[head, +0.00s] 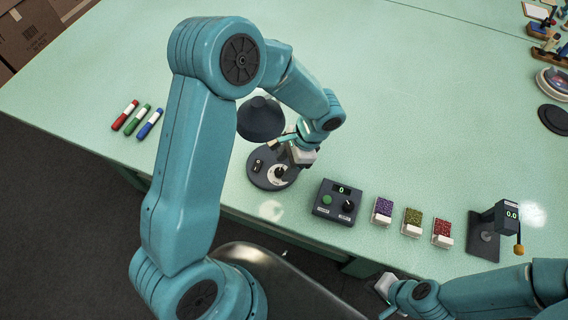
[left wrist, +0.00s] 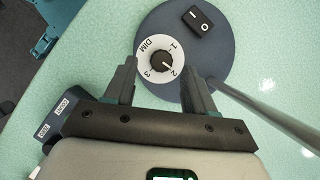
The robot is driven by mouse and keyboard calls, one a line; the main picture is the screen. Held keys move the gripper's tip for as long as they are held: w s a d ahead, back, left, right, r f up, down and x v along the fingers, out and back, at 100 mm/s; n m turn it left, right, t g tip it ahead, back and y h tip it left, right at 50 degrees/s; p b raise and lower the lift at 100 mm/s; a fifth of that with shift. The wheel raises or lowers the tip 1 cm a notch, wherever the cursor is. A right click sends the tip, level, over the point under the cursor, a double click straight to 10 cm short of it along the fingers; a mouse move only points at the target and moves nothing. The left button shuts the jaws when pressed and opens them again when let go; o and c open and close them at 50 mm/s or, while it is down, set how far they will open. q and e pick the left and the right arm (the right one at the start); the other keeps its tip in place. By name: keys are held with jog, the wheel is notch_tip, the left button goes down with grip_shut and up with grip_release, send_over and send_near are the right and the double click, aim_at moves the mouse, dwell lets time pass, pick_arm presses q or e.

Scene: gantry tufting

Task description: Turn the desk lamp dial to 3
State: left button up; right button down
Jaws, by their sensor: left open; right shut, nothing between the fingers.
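The desk lamp has a dark round base (head: 258,182) and a dark shade (head: 260,119) above it. In the left wrist view its base (left wrist: 222,62) carries a black dial knob (left wrist: 162,62) on a white disc marked DIM, 1, 2 and 3. The knob's light mark appears to point toward 2. My left gripper (head: 290,164) is over the base; in its wrist view its open fingers (left wrist: 160,78) stand on either side of the dial, and contact cannot be told. My right gripper (head: 384,287) is shut and empty at the table's front edge, away from the lamp.
A rocker switch (left wrist: 197,20) sits beside the dial, and the lamp's pole (left wrist: 265,115) runs close by the right finger. A control box (head: 338,202) showing 0 stands right of the lamp. Several bead containers and a gauge (head: 485,238) are further right. Markers (head: 137,118) lie left.

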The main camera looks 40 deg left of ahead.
pick_arm(q)
jog(key=shift+a+f, duration=0.25)
jog(key=shift+f, duration=0.6)
jog(key=shift+s+f, duration=0.1)
jog(key=shift+s, duration=0.2)
grip_shut()
